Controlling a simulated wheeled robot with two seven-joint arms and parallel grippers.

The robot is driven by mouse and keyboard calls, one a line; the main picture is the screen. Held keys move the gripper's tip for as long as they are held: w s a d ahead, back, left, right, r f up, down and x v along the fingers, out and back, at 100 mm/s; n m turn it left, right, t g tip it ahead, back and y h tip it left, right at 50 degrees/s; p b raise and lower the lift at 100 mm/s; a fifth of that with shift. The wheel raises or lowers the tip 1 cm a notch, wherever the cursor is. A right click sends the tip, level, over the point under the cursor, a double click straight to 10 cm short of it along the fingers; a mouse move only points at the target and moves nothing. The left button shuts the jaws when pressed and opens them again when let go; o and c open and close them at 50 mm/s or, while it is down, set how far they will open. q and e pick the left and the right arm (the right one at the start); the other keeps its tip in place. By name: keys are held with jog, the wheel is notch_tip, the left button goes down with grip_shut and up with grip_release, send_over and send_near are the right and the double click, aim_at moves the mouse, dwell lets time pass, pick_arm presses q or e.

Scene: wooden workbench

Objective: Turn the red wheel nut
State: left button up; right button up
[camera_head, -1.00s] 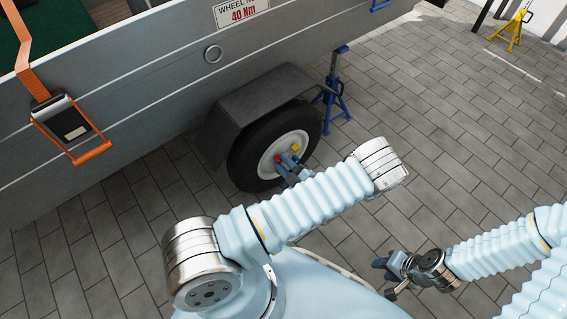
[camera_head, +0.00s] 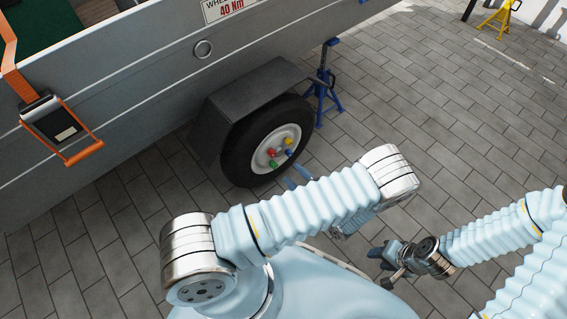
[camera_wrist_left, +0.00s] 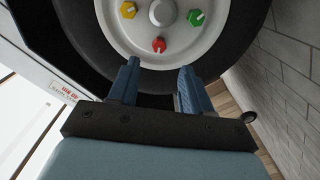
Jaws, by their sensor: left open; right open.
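The red wheel nut (camera_head: 272,152) sits on the white rim of the trailer wheel (camera_head: 236,156), among yellow, green and blue nuts. In the left wrist view the red nut (camera_wrist_left: 158,45) has a pointed marker on top and lies just beyond the fingertips, roughly centred between them. My left gripper (camera_wrist_left: 157,72) is open and empty, with a visible gap to the nut. In the head view only its blue fingers (camera_head: 297,177) show, beside the tyre; my arm hides the rest. My right gripper (camera_head: 378,256) is open and empty, low over the paving, far from the wheel.
The grey trailer side (camera_head: 130,90) and black mudguard (camera_head: 250,95) stand above and behind the wheel. A blue jack stand (camera_head: 325,92) is right of the tyre. An orange strap buckle (camera_head: 62,132) hangs at left.

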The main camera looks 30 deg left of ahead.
pick_arm(q)
jog(key=v, duration=0.4)
jog(key=shift+s+d, duration=0.2)
jog(key=shift+d, duration=0.1)
